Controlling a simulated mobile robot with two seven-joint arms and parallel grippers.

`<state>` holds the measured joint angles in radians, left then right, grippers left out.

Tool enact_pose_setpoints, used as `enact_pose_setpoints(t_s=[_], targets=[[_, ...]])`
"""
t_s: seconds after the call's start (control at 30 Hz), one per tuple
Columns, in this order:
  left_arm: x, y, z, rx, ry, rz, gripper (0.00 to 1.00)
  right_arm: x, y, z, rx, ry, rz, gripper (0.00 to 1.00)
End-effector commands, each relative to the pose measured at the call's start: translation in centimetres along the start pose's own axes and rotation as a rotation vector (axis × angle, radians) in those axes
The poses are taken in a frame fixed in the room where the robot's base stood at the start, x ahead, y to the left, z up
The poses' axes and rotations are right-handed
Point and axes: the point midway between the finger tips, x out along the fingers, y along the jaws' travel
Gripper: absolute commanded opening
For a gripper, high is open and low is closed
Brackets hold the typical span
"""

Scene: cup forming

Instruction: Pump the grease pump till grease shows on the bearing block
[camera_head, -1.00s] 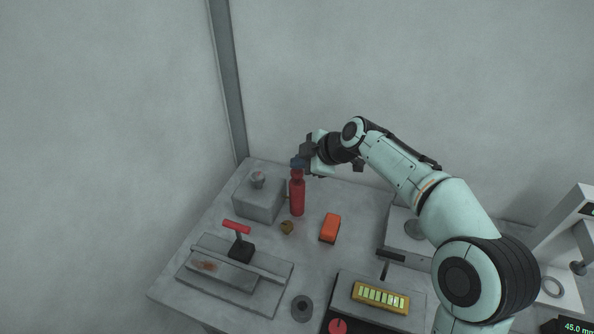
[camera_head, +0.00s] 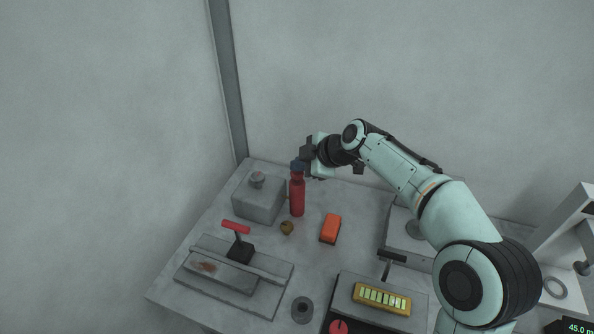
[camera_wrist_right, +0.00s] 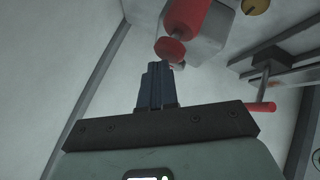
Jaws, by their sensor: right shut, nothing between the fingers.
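The red grease pump (camera_head: 297,197) stands upright on the table, beside the right side of a grey block (camera_head: 258,205), which seems to be the bearing block. A small rounded part (camera_head: 257,179) sits on the block's top; I cannot tell whether grease shows there. My right gripper (camera_head: 298,167) is shut and empty, with its dark fingertips at the pump's top. In the right wrist view, the shut fingers (camera_wrist_right: 159,72) point at the pump's red round head (camera_wrist_right: 170,49). I cannot tell whether they touch it. My left gripper is not in view.
A small brass part (camera_head: 287,228) and an orange block (camera_head: 330,228) lie in front of the pump. A grey fixture with a red-handled lever (camera_head: 236,227) stands front left. A yellow case (camera_head: 381,298) and a dark ring (camera_head: 302,309) are nearer.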

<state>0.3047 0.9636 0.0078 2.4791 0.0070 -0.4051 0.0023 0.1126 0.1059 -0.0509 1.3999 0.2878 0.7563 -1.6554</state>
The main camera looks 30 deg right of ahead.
Motion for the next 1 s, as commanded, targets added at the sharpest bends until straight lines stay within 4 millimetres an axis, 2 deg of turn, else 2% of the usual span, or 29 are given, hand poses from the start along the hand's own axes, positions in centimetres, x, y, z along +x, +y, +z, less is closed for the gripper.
enact_pose_setpoints(t_s=[1.0], targets=[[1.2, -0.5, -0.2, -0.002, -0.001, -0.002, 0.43, 1.0, -0.8, 0.8, 0.001, -0.003, -0.005, 0.00]])
